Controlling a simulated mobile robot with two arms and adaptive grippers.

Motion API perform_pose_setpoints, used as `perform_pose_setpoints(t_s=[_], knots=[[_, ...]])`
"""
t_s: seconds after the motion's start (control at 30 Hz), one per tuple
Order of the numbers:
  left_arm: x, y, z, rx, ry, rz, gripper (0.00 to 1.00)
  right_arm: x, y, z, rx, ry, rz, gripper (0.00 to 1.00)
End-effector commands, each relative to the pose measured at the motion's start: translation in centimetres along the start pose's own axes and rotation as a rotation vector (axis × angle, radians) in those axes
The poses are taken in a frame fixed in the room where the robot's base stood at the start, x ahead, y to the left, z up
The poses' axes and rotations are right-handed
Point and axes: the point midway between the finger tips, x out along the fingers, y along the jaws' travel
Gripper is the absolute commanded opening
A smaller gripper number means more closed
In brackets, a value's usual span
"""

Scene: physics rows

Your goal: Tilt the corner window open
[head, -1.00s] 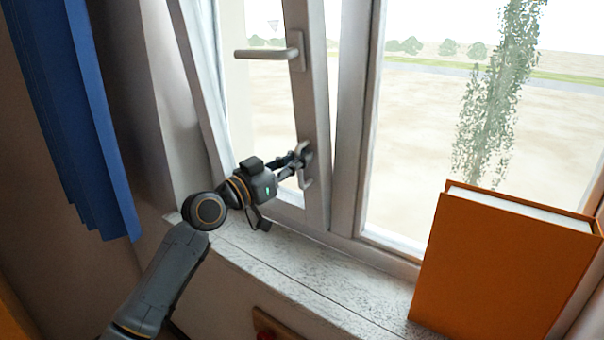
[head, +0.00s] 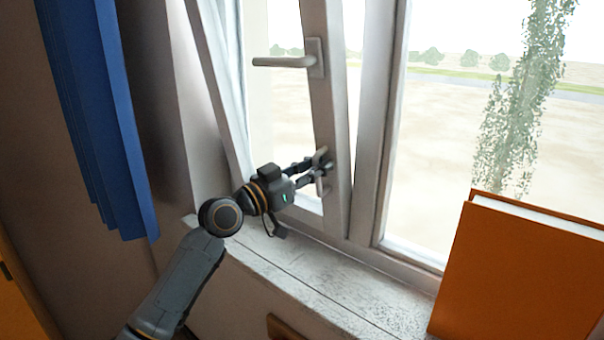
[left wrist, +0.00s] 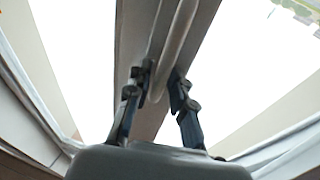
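The window sash (head: 327,110) on the left leans inward at the top, with a gap beside its frame that widens upward. Its grey lever handle (head: 285,62) points left, about horizontal. A small pull handle (head: 322,183) sits low on the same stile. My left gripper (head: 321,167) is at this pull with its fingers spread. In the left wrist view, the fingers of my left gripper (left wrist: 162,82) stand apart on either side of the pale pull bar (left wrist: 172,48), with space visible between them. My right gripper is not in view.
An orange book (head: 515,275) stands on the speckled sill (head: 320,290) at the right. A blue curtain (head: 100,120) hangs at the left. The fixed pane's post (head: 380,130) is just right of the sash. The sill between gripper and book is clear.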

Motion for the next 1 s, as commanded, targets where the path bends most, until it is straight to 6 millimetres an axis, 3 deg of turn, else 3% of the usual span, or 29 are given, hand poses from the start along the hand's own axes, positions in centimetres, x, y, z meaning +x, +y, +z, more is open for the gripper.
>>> perform_pose_setpoints(t_s=[0.53, 0.7, 1.0], knots=[[-10.2, -0.1, 0.2, 0.000, -0.005, -0.002, 0.22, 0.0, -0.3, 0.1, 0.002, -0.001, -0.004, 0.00], [-11.5, -0.1, 0.2, -0.002, -0.003, -0.001, 0.22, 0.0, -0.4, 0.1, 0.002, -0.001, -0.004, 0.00], [-11.6, 0.0, 0.1, -0.002, -0.002, 0.000, 0.20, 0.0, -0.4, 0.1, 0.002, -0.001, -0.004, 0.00]])
